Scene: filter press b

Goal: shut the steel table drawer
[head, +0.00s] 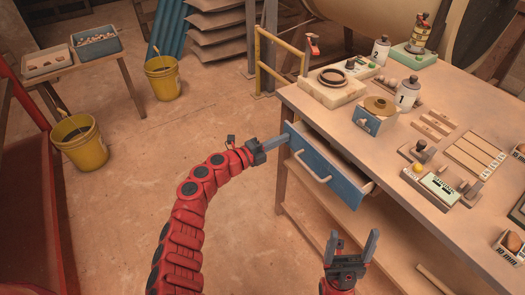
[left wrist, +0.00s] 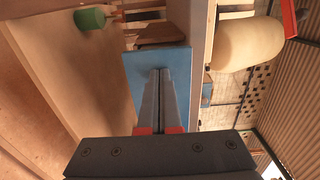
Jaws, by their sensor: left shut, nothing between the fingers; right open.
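The steel table drawer (head: 322,170) has a blue front with a pale bar handle (head: 312,168). It stands out from under the table top, and part of its inside shows behind the front. My left gripper (head: 284,139) is shut and empty, with its fingertips at the upper left end of the drawer front. In the left wrist view the shut fingers (left wrist: 160,75) point at the blue drawer front (left wrist: 145,62); I cannot tell if they touch it. My right gripper (head: 352,240) is open and empty, in front of the drawer and below it in the picture.
The table top (head: 400,180) carries a blue box (head: 367,122), bottles, wooden blocks and a scale-like device (head: 440,187). A yellow rail (head: 279,55) stands behind the table's left corner. Yellow buckets (head: 80,142) stand at the left.

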